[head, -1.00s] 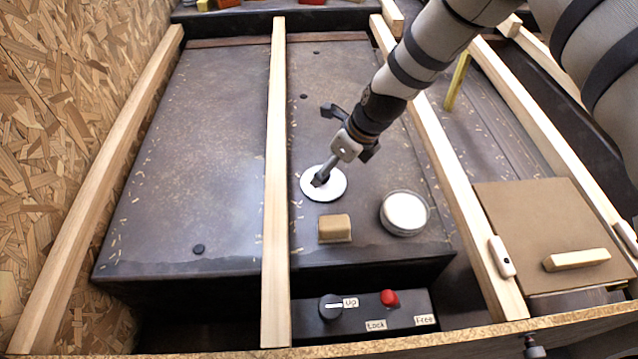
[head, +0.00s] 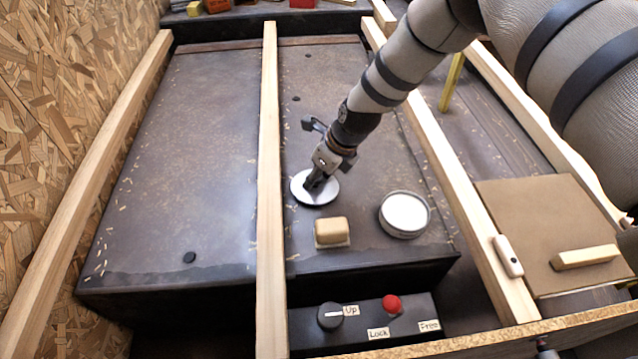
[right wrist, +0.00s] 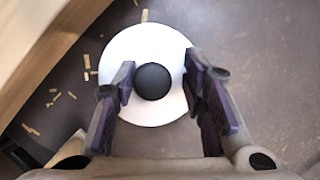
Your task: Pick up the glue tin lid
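The glue tin lid (head: 304,196) is a flat white disc lying on the dark panel, just right of the middle wooden slat. In the right wrist view the lid (right wrist: 120,55) has a round black knob (right wrist: 152,82) at its centre. My right gripper (head: 314,183) is over the lid, hiding its knob in the head view. In the right wrist view my right gripper (right wrist: 160,82) is open, its fingers on either side of the knob. The left finger is close to the knob; a gap shows on the right. The open round tin (head: 404,214) with white content stands to the right. My left gripper is not in view.
A tan block (head: 332,230) sits below the lid. Wooden slats (head: 270,150) run along both sides of this strip of panel. A control box (head: 362,320) with a knob and red button lies at the front. A brown board (head: 535,225) lies at right.

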